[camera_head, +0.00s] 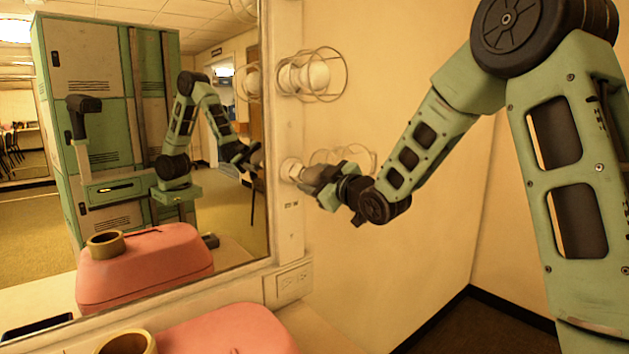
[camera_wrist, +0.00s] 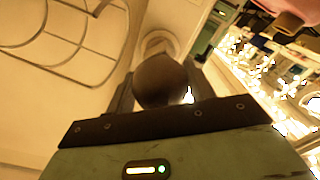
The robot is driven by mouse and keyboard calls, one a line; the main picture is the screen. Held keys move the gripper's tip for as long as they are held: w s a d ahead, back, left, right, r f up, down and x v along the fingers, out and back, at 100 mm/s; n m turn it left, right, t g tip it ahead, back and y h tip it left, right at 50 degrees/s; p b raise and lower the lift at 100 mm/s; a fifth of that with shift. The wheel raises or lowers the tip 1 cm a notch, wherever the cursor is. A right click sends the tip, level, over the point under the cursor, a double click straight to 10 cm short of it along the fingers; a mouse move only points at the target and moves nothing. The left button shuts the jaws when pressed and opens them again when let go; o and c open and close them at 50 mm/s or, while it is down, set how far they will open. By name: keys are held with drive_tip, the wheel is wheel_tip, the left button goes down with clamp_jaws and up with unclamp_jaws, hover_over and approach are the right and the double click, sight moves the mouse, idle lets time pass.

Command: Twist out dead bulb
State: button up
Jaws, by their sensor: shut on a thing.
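The dark grey bulb (camera_wrist: 163,80) sits between my gripper's two fingers in the wrist view, its narrow end toward a pale round socket (camera_wrist: 157,43) on the mirror frame. In the head view my gripper (camera_head: 314,180) reaches left to the lower socket (camera_head: 291,169) on the frame and is shut on the bulb. The bulb is mostly hidden there by the fingers. I cannot tell whether its base is still in the socket. A wire guard (camera_head: 352,156) shows behind the gripper; wire loops (camera_wrist: 62,42) also show at the wrist view's upper left.
Above, a pale bulb in a wire guard (camera_head: 313,76) juts from the frame. The mirror (camera_head: 232,215) reflects my arm, green lockers and a pink box. The pink box (camera_head: 235,332) with a brass-coloured ring (camera_head: 127,343) stands below. An outlet plate (camera_head: 294,282) is on the frame.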

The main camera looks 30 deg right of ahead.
drive_tip(key=shift+s+d+b, duration=0.15)
drive_tip(key=shift+s+b, duration=0.15)
drive_tip(key=shift+s, duration=0.65)
drive_tip(key=shift+s+d, duration=0.1)
drive_tip(key=shift+s, duration=0.25)
drive_tip(key=shift+s+d+b, duration=0.2)
drive_tip(key=shift+s+b, duration=0.05)
drive_tip(key=shift+s, duration=0.65)
drive_tip(key=shift+s+d+b, duration=0.15)
drive_tip(key=shift+s+b, duration=0.05)
drive_tip(key=shift+s, duration=0.65)
drive_tip(key=shift+s, duration=0.15)
